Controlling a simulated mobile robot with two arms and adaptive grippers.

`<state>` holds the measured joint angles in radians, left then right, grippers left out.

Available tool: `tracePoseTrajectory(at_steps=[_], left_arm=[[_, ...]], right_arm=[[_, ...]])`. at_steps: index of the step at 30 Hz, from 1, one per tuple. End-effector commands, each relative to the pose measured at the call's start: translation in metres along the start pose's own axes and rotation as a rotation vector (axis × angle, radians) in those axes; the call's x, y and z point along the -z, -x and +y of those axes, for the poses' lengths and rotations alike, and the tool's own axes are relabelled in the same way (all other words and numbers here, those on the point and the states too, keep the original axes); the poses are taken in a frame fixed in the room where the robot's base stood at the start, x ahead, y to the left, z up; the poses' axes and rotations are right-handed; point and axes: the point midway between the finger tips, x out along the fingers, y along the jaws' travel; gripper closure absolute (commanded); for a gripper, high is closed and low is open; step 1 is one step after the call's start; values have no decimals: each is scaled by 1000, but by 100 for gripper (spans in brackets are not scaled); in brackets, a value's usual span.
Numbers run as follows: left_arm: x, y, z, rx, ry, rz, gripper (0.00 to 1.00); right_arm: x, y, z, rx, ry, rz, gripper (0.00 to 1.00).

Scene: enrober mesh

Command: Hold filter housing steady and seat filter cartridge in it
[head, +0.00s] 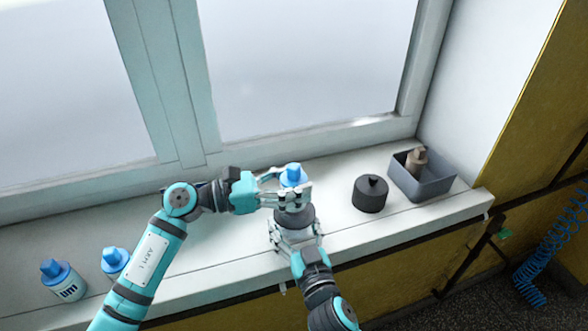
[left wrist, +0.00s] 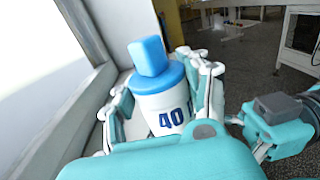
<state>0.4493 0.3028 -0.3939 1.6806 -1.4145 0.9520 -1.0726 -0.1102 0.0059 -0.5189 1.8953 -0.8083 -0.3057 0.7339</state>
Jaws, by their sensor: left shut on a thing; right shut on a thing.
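The filter cartridge, white with a blue cap and the number 40, shows in the left wrist view (left wrist: 166,108), and its blue cap shows in the head view (head: 293,174). My left gripper (head: 287,190) is shut around its sides. The dark round filter housing (head: 294,216) stands directly below the cartridge on the sill. My right gripper (head: 297,238) is shut on the housing from the front. My left fingers cover the place where cartridge and housing meet, so I cannot tell how far the cartridge is inside.
A dark round lid with a knob (head: 370,194) lies to the right on the white sill (head: 345,232). A grey bin (head: 436,187) with a brown cartridge (head: 416,160) stands further right. Two other blue-capped cartridges (head: 63,281) (head: 115,261) stand at the left. The window is close behind.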

Motion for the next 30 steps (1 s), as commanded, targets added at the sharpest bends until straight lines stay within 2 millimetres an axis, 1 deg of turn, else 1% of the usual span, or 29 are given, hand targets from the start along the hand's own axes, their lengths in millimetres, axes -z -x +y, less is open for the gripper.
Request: tracePoseTrajectory(at_steps=[3, 7, 12, 19, 20, 24, 27, 30], left_arm=[[12, -1, 0, -12, 2, -1, 86], [19, -1, 0, -19, 0, -1, 86], [24, -2, 0, -24, -2, -1, 86], [24, -2, 0, -24, -1, -1, 86], [24, -2, 0, -24, -1, -1, 53], [24, -2, 0, -24, -1, -1, 35], [24, -2, 0, -24, -1, -1, 24], [24, -2, 0, -24, -1, -1, 24]], right_arm=[[0, 0, 0, 0, 0, -1, 61], [0, 0, 0, 0, 0, -1, 61], [0, 0, 0, 0, 0, -1, 61], [0, 0, 0, 0, 0, -1, 61], [0, 0, 0, 0, 0, -1, 61], [0, 0, 0, 0, 0, -1, 61], [0, 0, 0, 0, 0, -1, 61], [0, 0, 0, 0, 0, -1, 61]])
